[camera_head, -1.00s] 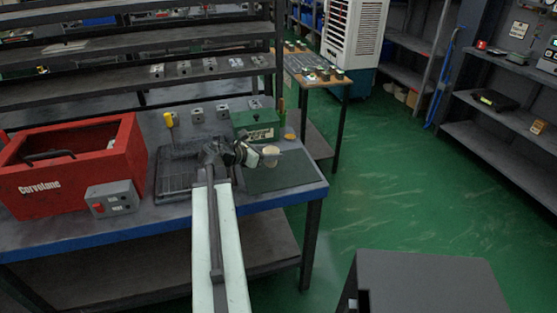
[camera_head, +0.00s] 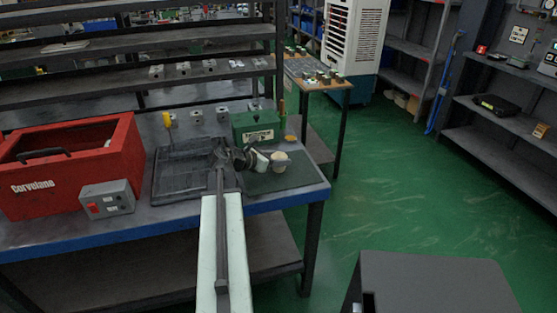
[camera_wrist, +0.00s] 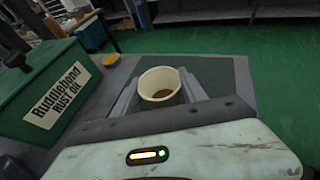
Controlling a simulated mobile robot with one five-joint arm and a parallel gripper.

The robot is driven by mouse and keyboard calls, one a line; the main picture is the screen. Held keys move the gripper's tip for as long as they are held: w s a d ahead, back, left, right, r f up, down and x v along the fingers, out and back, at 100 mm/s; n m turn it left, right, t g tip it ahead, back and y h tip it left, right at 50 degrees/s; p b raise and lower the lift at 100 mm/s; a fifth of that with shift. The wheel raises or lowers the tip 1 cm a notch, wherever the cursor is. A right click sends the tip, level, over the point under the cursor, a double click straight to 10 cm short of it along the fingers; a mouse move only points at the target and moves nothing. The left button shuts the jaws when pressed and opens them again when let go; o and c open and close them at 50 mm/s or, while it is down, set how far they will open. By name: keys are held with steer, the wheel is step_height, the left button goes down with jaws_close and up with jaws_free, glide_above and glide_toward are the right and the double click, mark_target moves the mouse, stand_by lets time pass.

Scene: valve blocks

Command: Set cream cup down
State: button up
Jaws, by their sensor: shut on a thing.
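In the head view the cream cup (camera_head: 279,160) is small and partly covered by my gripper (camera_head: 272,160), over the dark green mat (camera_head: 290,178) near the workbench's right end. My gripper is shut on the cup. I cannot tell whether the cup's base touches the mat.
A green box (camera_head: 256,125) labelled "RUST OIL" stands close behind the gripper. A black tray (camera_head: 178,178), a grey switch box (camera_head: 107,198) and a red toolbox (camera_head: 75,165) are to the left. A yellow round thing (camera_wrist: 111,59) lies beside the green box. Bare mat shows right of the cup.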

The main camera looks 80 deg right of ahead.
steer(key=o, duration=1.5)
steer(key=shift+w+a+r+p, duration=0.2)
steer(key=shift+r+p, duration=0.15)
steer(key=shift+p, duration=0.15)
steer(key=p+v, duration=0.4)
steer(key=v, duration=0.7)
steer(key=shift+w+a, duration=0.1)
steer(key=shift+a, duration=0.05)
